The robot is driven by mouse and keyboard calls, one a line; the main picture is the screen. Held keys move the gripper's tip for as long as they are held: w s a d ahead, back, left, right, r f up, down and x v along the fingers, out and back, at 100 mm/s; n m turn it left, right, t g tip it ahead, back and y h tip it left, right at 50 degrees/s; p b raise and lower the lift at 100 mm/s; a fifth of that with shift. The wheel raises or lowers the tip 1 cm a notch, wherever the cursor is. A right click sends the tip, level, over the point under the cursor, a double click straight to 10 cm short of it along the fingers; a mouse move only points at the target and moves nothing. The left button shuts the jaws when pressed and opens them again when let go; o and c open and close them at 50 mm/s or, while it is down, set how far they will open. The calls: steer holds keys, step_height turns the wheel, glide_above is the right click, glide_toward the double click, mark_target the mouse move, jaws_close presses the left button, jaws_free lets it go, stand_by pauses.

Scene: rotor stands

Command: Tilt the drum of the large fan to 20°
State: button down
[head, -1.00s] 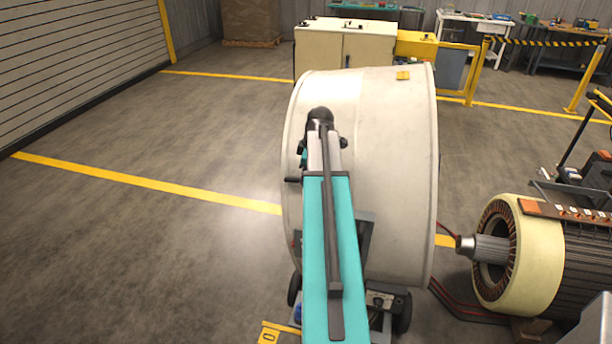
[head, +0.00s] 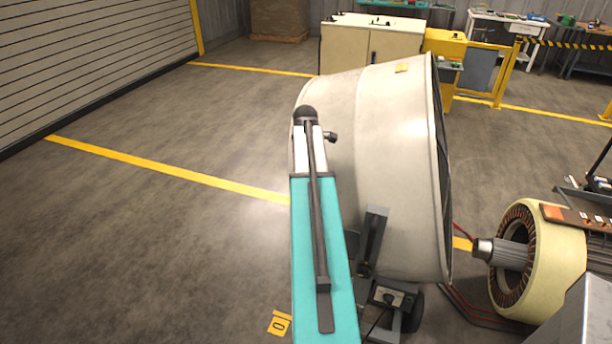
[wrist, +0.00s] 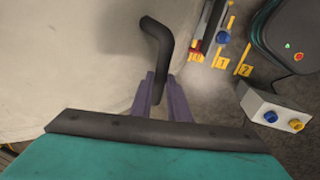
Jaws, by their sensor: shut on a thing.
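The large fan's cream drum (head: 390,150) stands in the middle of the head view, tilted, with a sliver of its dark open face (head: 441,150) showing at the right rim. In the wrist view the drum's pale wall (wrist: 60,60) fills the left side. My gripper (wrist: 158,88) has its purple fingers shut on a black bent handle (wrist: 155,32) beside the drum wall. In the head view my teal arm hides part of the drum's left side, and the fingers are not visible there. The tilt angle cannot be read.
A small control box (head: 390,298) sits low on the fan's stand; a box with blue and yellow knobs (wrist: 272,108) shows in the wrist view. A cream motor stator (head: 545,255) is close on the right. A cabinet (head: 372,45) stands behind. The left floor is open.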

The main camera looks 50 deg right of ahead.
steer(key=shift+a+f, duration=0.4)
steer(key=c, duration=1.8)
jaws_free()
steer(key=shift+o, duration=0.6)
steer(key=shift+w+d+f, duration=0.1)
steer(key=shift+d, duration=0.05)
steer(key=shift+d+r, duration=0.1)
steer(key=shift+r, duration=0.1)
steer(key=shift+r, duration=0.1)
steer(key=shift+r, duration=1)
step_height(320, 180, up, 11)
steer(key=s+a+b, duration=0.1)
steer(key=a+b, duration=0.1)
steer(key=shift+s+r, duration=0.2)
